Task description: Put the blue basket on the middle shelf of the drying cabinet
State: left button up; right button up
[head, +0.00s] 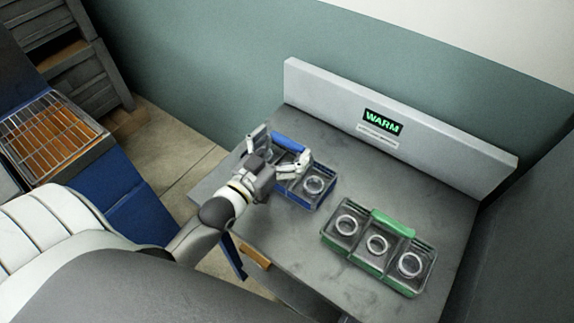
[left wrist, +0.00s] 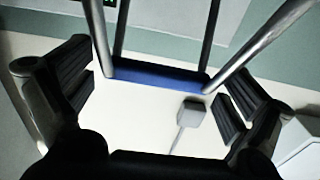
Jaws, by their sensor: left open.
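The blue basket (head: 318,203) stands on the grey table, with a clear ring showing in its visible compartment. Its blue handle bar (head: 290,143) shows above it. My left gripper (head: 281,148) is at the basket's left part, its fingers open on either side of the handle. In the left wrist view the handle bar (left wrist: 158,77) lies across the gap between the spread fingers (left wrist: 158,95), and I see no clear contact. My left gripper hides part of the basket. I cannot identify the drying cabinet or its middle shelf for sure. My right gripper is not in view.
A green basket (head: 422,275) with three rings stands to the right on the same table (head: 285,245). A raised back panel (head: 340,104) carries a lit "WARM" sign (head: 382,122). A wire rack (head: 52,135) on a blue unit and grey slatted furniture (head: 84,75) stand at the left.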

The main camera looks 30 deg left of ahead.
pick_arm(q)
jog(key=shift+w+d, duration=0.1)
jog(key=shift+w, duration=0.55)
jog(key=shift+s, duration=0.1)
jog(key=shift+c, duration=0.3)
jog(key=c, duration=1.4)
jog(key=shift+r, duration=0.15)
jog(key=shift+c, duration=0.3)
